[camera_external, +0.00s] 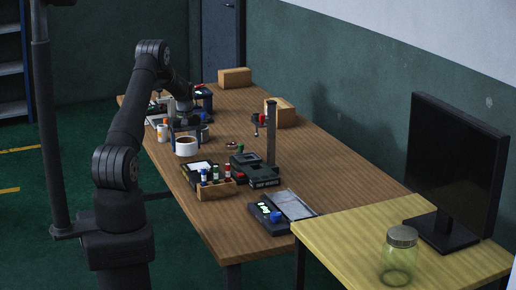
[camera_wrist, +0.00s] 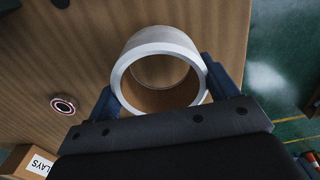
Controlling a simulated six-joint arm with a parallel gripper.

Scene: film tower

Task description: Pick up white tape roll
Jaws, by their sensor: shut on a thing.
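The white tape roll (camera_wrist: 192,58) is a thick ring with a tan inside, held between the two blue fingers of my gripper (camera_wrist: 162,88) in the wrist view. One finger touches each side of it, and wood shows through its hole. In the external view my gripper (camera_external: 185,126) is over the far left part of the wooden table, with the white roll (camera_external: 186,150) at its fingers. I cannot tell how far the roll is above the table.
The wooden table (camera_external: 300,160) holds a black stand (camera_external: 271,135), a small bottle rack (camera_external: 216,190) and cardboard boxes (camera_external: 234,77). A monitor (camera_external: 455,165) and glass jar (camera_external: 399,262) stand front right.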

